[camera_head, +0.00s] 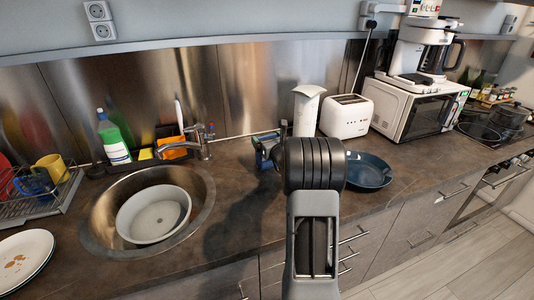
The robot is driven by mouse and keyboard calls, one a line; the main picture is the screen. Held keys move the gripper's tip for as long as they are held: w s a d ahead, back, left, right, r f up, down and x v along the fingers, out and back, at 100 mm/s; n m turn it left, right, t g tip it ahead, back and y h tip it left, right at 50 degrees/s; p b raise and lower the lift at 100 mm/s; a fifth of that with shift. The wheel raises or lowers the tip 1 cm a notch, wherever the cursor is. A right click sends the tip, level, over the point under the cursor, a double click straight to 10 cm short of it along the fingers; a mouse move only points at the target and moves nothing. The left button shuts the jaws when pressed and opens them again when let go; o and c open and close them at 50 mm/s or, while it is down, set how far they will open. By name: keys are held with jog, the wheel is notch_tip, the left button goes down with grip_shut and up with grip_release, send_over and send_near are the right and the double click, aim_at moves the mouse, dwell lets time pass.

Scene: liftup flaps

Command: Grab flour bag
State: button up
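A tall white package with a folded top, which looks like the flour bag (306,112), stands upright on the counter near the back wall, left of the toaster. My arm covers its lower part. My arm rises from the bottom of the picture, and its dark ribbed joint is in front of the package. A blue and dark piece (266,149) shows just left of that joint; it may be part of my gripper, but I cannot tell for sure. My fingertips are hidden behind the arm, so I cannot see whether they touch the package.
A white toaster (347,117) and a microwave (416,109) with a coffee maker on top stand to the right. A dark blue bowl (369,171) sits right of my arm. A sink (100,223) with a white bowl, a green bottle (113,141) and a dish rack (42,201) are left.

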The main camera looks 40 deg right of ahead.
jog(key=c, duration=1)
jog(key=shift+c, duration=0.8)
jog(key=shift+r, duration=0.1)
